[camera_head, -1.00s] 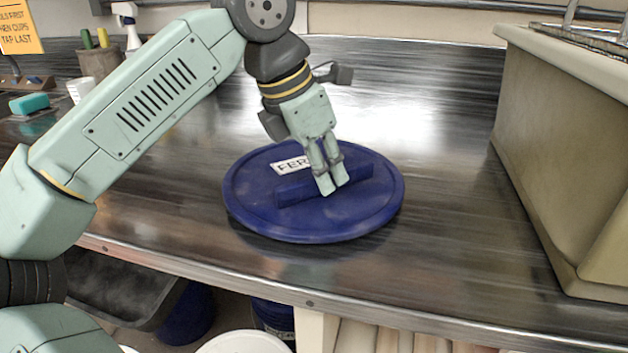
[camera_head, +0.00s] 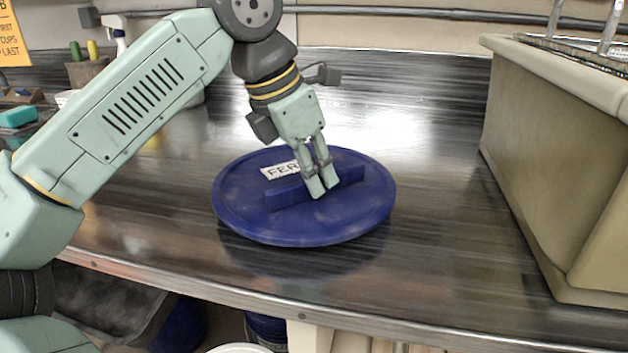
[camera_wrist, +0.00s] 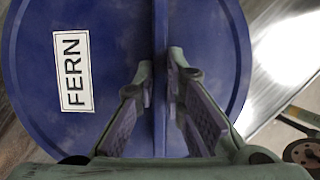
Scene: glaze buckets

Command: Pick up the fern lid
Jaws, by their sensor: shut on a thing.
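The fern lid (camera_head: 345,214) is a round dark blue disc with a raised bar handle across it and a white label, partly hidden in the head view, reading FERN in the wrist view (camera_wrist: 71,72). My gripper (camera_head: 318,188) is shut on the bar handle, one finger on each side of it. In the wrist view the handle (camera_wrist: 160,60) runs between the two fingers. The lid appears slightly raised above the counter, with a dark shadow and reflection below its front edge.
The dark streaked counter (camera_head: 440,250) is clear around the lid. A large beige box-like basin (camera_head: 560,170) stands at the right. A teal sponge (camera_head: 17,116) and a pot of tools (camera_head: 87,72) are at the far left. Buckets sit below the counter's front edge.

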